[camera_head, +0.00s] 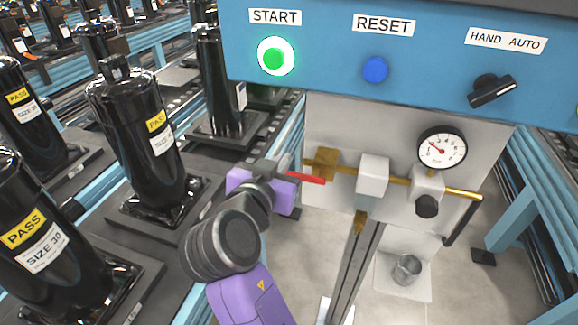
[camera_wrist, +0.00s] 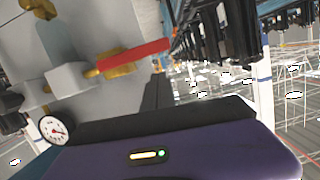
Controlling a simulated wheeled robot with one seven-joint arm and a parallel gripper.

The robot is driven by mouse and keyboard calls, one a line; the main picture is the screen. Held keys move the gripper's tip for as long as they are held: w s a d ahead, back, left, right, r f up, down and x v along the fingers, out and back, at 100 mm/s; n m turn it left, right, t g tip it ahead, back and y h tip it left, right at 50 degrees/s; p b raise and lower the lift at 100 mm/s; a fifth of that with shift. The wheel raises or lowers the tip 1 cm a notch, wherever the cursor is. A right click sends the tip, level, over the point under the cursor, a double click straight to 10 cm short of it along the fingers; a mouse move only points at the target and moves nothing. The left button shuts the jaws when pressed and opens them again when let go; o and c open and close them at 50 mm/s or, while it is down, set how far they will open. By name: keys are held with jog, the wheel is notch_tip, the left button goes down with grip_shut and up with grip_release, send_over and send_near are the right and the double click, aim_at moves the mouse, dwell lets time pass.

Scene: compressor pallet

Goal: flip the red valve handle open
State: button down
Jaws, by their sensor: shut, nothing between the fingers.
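The red valve handle (camera_head: 306,178) sticks out to the left from a brass valve (camera_head: 325,162) on the pipe under the blue control box. It lies nearly level, sloping slightly down to the right. In the wrist view the red handle (camera_wrist: 135,54) runs from a brass fitting up to the right. My gripper (camera_head: 281,166) is shut and empty, just left of the handle's left end. It looks very close to the handle, but I cannot tell whether they touch.
The blue control box (camera_head: 420,75) overhangs the valve. A gauge (camera_head: 442,148) and grey blocks sit along the brass pipe (camera_head: 462,193) to the right. Black compressors (camera_head: 135,130) stand close on the left. A metal cup (camera_head: 406,268) stands below.

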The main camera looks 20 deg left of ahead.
jog(key=r+b+v, duration=0.1)
jog(key=b+v, duration=0.1)
jog(key=v, duration=0.8)
jog(key=shift+r, duration=0.25)
jog(key=a+r+n+t+y, duration=0.2)
jog(key=a+r+n+y, duration=0.2)
jog(key=a+n+y, duration=0.1)
jog(key=s+d+f+n+y, duration=0.1)
jog(key=s+d+f+y, duration=0.1)
jog(key=s+d+f, duration=0.45)
jog(key=s+d+f+n+y, duration=0.2)
jog(key=s+d+f, duration=0.1)
jog(key=d+f, duration=0.55)
jog(key=s+d+f+m+g+h, duration=0.1)
jog(key=s+d+f+m+h, duration=0.2)
jog(key=s+d, duration=0.8)
jog(key=s+d+f+m+g+h, duration=0.1)
jog(key=s+d+f+m+h, duration=0.2)
jog(key=s+d, duration=0.9)
notch_tip(320, 180, down, 2)
jog(key=d+h, duration=0.1)
jog(key=h, duration=0.1)
jog(key=shift+s+f+m+h, duration=0.2)
jog(key=shift+s+m+h, duration=0.1)
jog(key=shift+m+h, duration=0.1)
